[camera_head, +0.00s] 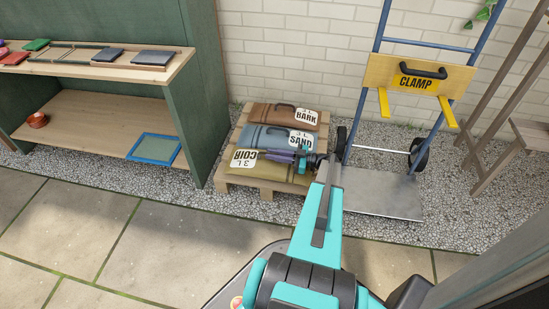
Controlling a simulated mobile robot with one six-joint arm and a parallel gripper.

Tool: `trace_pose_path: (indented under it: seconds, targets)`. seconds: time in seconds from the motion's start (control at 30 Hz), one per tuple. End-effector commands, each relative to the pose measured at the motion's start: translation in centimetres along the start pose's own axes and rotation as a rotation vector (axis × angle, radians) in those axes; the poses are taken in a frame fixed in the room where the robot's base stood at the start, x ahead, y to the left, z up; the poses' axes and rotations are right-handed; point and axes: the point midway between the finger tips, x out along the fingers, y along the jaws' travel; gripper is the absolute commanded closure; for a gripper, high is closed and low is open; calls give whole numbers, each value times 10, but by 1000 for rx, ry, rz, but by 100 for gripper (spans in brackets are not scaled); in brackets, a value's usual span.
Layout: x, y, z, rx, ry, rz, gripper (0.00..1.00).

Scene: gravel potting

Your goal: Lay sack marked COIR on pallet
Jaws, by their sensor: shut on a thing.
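The sack marked COIR (268,174) is olive yellow and lies at the front of the wooden pallet (267,188), its white label at the left. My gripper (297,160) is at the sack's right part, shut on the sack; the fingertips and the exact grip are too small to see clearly. Behind it on the pallet lie the blue-grey sack marked SAND (265,136) and the brown sack marked BARK (272,116). Whether the COIR sack rests fully on the slats cannot be told.
A blue hand truck (405,196) with a yellow CLAMP board (418,76) stands right of the pallet. A green cabinet with wooden shelves (85,122) stands at the left. A brick wall is behind. Paving at the front left is clear.

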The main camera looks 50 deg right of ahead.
Motion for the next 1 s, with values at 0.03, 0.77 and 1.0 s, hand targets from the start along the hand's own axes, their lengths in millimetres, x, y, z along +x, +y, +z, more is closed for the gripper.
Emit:
trace_pose_path:
  seconds: [0.03,0.77,1.0]
  targets:
    - [0,1,4,-1,4,0,100]
    - [0,0,10,0,0,0,67]
    - [0,0,9,0,0,0,67]
